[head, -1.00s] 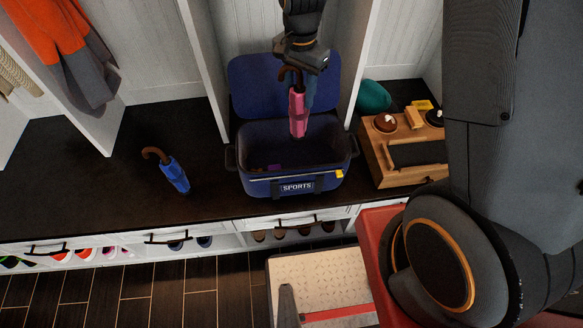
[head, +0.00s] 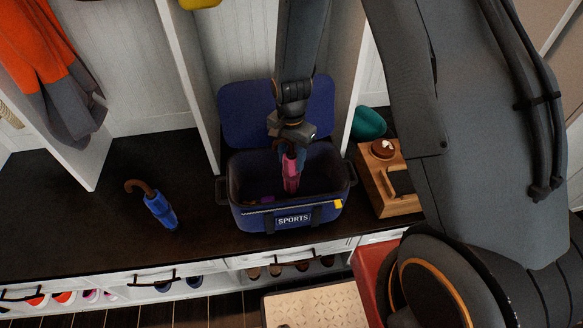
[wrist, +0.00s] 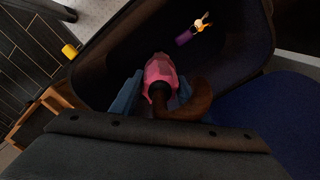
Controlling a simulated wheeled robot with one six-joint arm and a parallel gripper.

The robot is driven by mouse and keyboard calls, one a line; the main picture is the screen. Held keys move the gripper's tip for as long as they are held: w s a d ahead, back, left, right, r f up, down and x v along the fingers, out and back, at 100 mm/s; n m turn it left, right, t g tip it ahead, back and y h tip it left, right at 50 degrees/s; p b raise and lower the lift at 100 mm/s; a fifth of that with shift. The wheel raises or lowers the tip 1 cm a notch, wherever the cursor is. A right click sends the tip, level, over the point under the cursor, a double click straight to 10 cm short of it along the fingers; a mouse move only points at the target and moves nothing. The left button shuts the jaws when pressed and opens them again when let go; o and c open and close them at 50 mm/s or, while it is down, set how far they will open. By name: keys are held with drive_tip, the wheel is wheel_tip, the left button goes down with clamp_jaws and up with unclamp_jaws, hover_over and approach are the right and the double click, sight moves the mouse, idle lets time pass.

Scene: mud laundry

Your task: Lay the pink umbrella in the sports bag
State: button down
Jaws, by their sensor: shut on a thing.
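The pink umbrella (head: 291,178) hangs upright from my gripper (head: 288,158), its lower part inside the opening of the sports bag. The blue sports bag (head: 262,219) stands open on the dark bench, its lid tipped back against the wall. In the wrist view my gripper (wrist: 150,93) is shut on the pink umbrella (wrist: 159,72) just below its curved brown handle (wrist: 190,102). The bag's dark wall (wrist: 108,38) surrounds the umbrella there. I cannot tell whether the umbrella's tip touches the bag floor.
A blue umbrella (head: 160,209) lies on the bench left of the bag. A small purple item (wrist: 183,37) is inside the bag. A wooden box (head: 385,190) and a teal round thing (head: 369,122) stand to the right. White dividers (head: 190,75) rise behind.

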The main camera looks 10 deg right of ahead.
drive_tip(key=shift+f+p, duration=0.35)
drive_tip(key=shift+f, duration=1.7)
drive_tip(key=shift+f, duration=0.15)
drive_tip(key=c, duration=1)
unclamp_jaws()
wheel_tip(320, 180, up, 12)
drive_tip(key=shift+f+b, duration=0.2)
drive_tip(key=shift+b, duration=0.85)
drive_tip(key=shift+s+d+r, duration=0.1)
drive_tip(key=shift+d+r, duration=0.05)
drive_tip(key=shift+r, duration=0.35)
drive_tip(key=s+d+r+n, duration=0.3)
drive_tip(key=s, duration=0.2)
drive_tip(key=s+d+r+n, duration=0.3)
drive_tip(key=s+r, duration=0.1)
drive_tip(key=s+d+r+n, duration=0.3)
drive_tip(key=s, duration=0.2)
drive_tip(key=shift+s+d+r+t, duration=0.15)
drive_tip(key=shift+s+d+t, duration=0.05)
drive_tip(key=shift+s+t, duration=0.15)
